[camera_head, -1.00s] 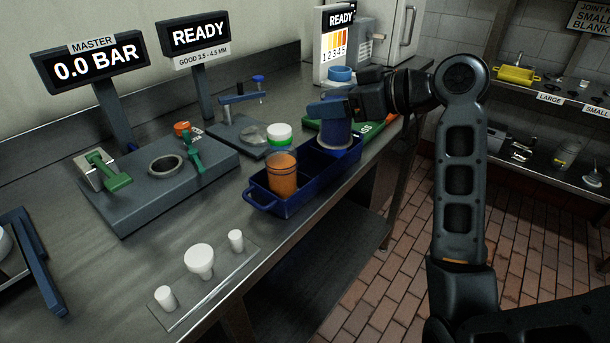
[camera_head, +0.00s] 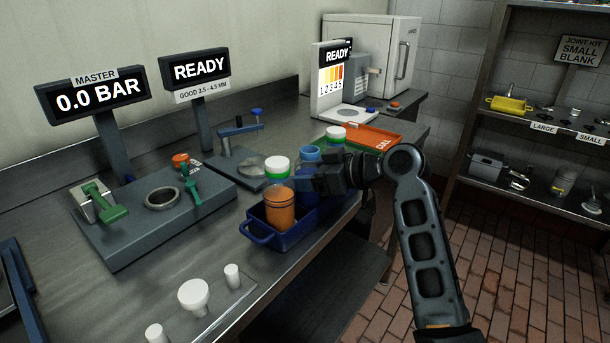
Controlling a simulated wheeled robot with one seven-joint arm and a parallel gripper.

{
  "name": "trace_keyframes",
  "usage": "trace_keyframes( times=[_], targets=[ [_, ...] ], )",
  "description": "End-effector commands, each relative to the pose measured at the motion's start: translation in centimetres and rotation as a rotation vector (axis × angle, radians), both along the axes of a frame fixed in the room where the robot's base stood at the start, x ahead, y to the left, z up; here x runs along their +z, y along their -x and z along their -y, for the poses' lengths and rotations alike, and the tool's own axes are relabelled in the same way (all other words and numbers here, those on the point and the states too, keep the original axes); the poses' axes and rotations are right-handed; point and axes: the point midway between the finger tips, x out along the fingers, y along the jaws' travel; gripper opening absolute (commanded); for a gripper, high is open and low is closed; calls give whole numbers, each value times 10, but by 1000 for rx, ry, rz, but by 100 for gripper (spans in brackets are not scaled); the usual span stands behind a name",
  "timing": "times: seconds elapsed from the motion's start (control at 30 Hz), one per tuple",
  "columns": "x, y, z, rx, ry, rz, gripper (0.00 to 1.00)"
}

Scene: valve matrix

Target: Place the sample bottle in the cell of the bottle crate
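The blue bottle crate (camera_head: 262,234) sits at the bench's front edge. An orange-brown bottle (camera_head: 281,211) stands in its near left cell. The blue sample bottle (camera_head: 310,154), with a blue top, is upright at the crate's far right cell. Its lower part is behind the orange bottle and the crate wall, so I cannot tell whether it rests on the cell floor. My gripper (camera_head: 312,180) reaches in from the right, with its fingers at the blue bottle's sides below the top, and appears shut on it.
A white-and-green capped jar (camera_head: 277,168) stands just behind the crate. A grey fixture (camera_head: 150,215) lies left. An orange tray (camera_head: 372,138) and a green tray with another white-capped jar (camera_head: 336,133) lie behind my gripper. White parts (camera_head: 194,296) stand at the front left.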

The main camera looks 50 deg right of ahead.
Motion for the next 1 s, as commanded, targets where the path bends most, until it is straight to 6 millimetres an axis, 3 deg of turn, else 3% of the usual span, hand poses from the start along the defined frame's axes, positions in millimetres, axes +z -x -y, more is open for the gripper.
trace_keyframes(
  times=[0.37, 0.4, 0.5, 0.83, 1.0],
  targets=[
    [-6, 0, 0, 0, 1, 2, 22],
    [-6, 0, 0, 0, 1, 1, 68],
    [-5, 0, 0, 0, 1, 1, 77],
    [0, 1, 0, 0, 1, 1, 77],
    [6, 24, 6, -4, 1, 3, 77]
  ],
)
